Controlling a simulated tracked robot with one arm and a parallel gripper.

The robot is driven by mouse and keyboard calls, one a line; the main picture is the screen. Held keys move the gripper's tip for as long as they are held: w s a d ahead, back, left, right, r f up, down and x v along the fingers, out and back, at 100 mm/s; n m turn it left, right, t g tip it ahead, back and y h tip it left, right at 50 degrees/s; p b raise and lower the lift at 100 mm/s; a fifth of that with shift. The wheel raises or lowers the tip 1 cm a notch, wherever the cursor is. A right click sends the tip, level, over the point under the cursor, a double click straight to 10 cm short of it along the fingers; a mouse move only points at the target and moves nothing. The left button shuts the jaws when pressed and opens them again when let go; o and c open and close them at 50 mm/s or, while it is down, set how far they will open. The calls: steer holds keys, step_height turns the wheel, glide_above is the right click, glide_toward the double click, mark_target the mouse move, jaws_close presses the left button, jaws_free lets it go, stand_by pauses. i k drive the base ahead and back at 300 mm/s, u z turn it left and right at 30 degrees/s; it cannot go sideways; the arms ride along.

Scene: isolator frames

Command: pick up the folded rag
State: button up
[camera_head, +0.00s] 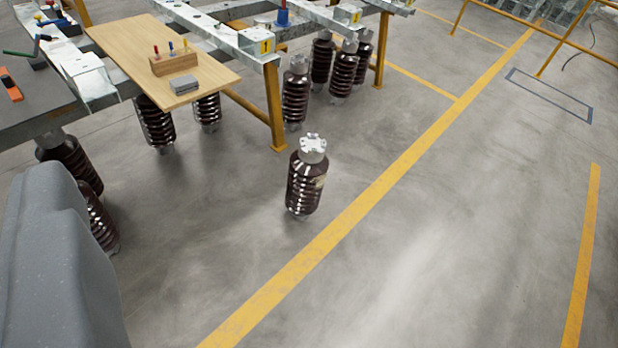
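A small grey folded rag (184,85) lies flat on a wooden board (215,78) at the upper left, near the board's front edge. It is small in this view, so its folds are hard to make out. My gripper's fingers do not show. A large grey rounded part of my own body fills the lower left and is well apart from the rag.
A wooden block (173,63) with several coloured tools stands just behind the rag. Metal frames (245,45) and a yellow post (275,105) flank the board. A brown insulator (306,180) stands alone on the floor. Open floor lies to the right.

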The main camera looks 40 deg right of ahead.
mark_target(183, 85)
steer(key=i, duration=0.85)
steer(key=z, duration=0.05)
